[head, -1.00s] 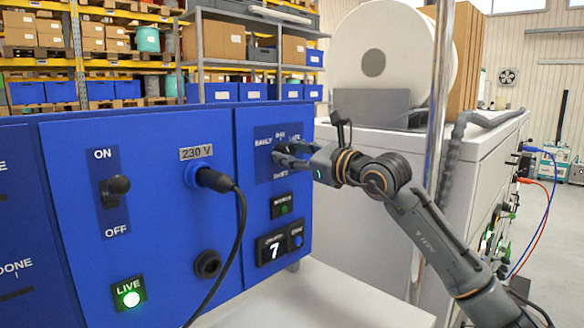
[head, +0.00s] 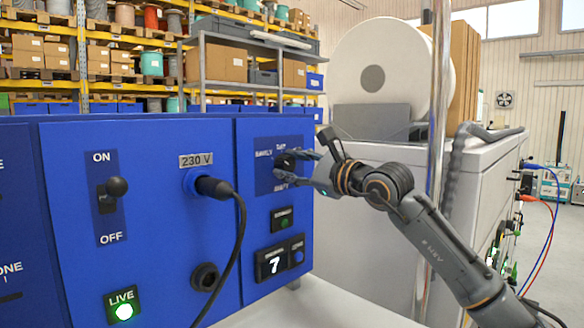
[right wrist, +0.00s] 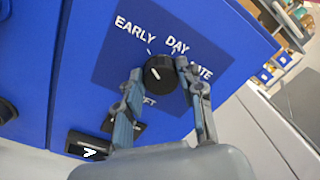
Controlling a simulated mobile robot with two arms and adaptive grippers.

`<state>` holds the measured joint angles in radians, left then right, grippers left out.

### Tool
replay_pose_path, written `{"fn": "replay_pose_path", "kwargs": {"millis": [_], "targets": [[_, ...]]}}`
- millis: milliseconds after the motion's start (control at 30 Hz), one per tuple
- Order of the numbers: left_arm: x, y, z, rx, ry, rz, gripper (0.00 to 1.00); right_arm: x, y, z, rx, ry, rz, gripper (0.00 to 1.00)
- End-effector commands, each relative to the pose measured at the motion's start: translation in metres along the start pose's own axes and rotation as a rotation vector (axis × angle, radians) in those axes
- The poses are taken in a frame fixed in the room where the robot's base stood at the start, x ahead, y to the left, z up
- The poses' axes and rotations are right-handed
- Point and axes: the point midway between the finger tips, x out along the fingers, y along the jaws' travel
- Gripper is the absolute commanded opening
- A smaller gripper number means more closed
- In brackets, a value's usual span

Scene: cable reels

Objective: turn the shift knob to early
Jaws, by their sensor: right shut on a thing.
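The shift knob (head: 285,161) is a black round knob on the blue panel, under the labels EARLY, DAY and LATE. It shows more clearly in the right wrist view (right wrist: 160,76), where its short white mark points up and left, toward the EARLY side. My right gripper (head: 300,166) reaches it from the right and is shut on the knob. My left gripper is not in view.
To the left are the ON/OFF lever (head: 116,187) and a 230 V plug (head: 214,187) with a hanging black cable. A metal post (head: 440,110) stands near my right arm.

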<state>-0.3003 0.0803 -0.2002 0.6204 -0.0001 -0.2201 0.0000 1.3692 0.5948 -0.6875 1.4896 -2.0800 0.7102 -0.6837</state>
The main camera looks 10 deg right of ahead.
Motion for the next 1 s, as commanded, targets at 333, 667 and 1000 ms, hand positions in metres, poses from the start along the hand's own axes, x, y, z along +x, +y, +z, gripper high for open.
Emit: {"fn": "replay_pose_path", "kwargs": {"millis": [333,667,1000], "targets": [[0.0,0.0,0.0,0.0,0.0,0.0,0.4,0.0,0.001,-0.001,-0.003,0.002,0.002,0.52],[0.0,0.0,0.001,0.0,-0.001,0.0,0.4,0.0,0.0,0.0,-0.001,0.001,0.0,0.61],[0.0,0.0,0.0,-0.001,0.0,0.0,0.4,-0.045,-0.001,-0.002,-0.004,0.003,-0.002,0.61]]}}
